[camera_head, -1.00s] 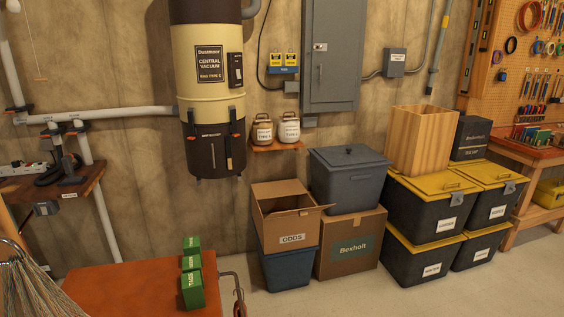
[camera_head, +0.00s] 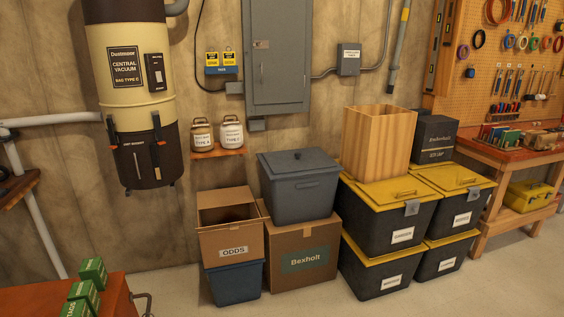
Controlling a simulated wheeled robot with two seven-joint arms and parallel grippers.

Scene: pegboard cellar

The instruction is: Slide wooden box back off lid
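The wooden box (camera_head: 378,143) is a tall, open-topped box of light vertical planks. It stands upright on the yellow lid (camera_head: 385,191) of the upper left black tote, towards the lid's back left. It covers part of that lid; the front strip and the handle on the right are bare. Whether the box overhangs the lid's back edge is hidden. Neither of my grippers shows in the head view.
Black yellow-lidded totes (camera_head: 460,216) are stacked below and beside the box. A black case (camera_head: 435,138) stands close behind it on the right. A grey lidded bin (camera_head: 298,188) is on its left. Bare floor (camera_head: 320,302) lies in front.

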